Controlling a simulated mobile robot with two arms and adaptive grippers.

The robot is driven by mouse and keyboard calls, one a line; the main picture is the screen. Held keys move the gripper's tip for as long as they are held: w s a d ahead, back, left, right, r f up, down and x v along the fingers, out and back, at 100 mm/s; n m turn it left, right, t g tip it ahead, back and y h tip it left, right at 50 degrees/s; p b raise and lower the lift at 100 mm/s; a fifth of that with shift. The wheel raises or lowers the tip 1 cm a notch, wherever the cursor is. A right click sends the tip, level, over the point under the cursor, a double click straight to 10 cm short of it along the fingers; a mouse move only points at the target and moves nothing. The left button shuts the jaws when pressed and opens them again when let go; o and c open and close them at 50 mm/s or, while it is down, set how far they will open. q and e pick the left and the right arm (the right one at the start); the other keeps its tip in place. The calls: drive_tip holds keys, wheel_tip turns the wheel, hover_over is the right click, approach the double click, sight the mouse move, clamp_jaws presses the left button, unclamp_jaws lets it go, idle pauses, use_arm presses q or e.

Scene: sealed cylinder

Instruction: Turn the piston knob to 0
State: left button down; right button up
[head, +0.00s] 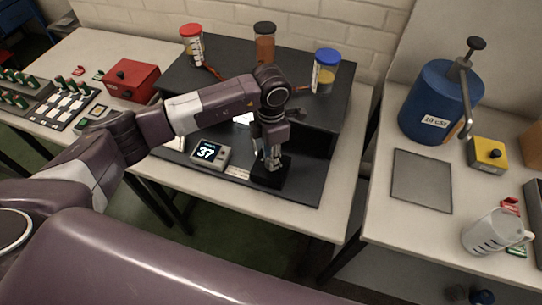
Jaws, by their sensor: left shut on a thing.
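My left gripper (272,158) points down over a small black block (271,175) at the front of the dark apparatus. It is shut on what appears to be the piston knob on top of that block; the fingers hide most of the knob and any markings. A small display (209,153) left of the block reads 37. My right gripper is not in view.
Containers with red (191,31), black (264,29) and blue (327,56) caps stand on the black housing (342,98). A red box (131,80) is at left. A blue tank (440,100), yellow box (488,154) and clear jug (490,234) occupy the right table.

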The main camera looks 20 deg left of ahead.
use_arm(q)
drive_tip(key=c, duration=1.6)
unclamp_jaws()
drive_tip(key=shift+r, duration=0.15)
wheel_tip(320, 180, up, 12)
drive_tip(key=shift+d, duration=0.1)
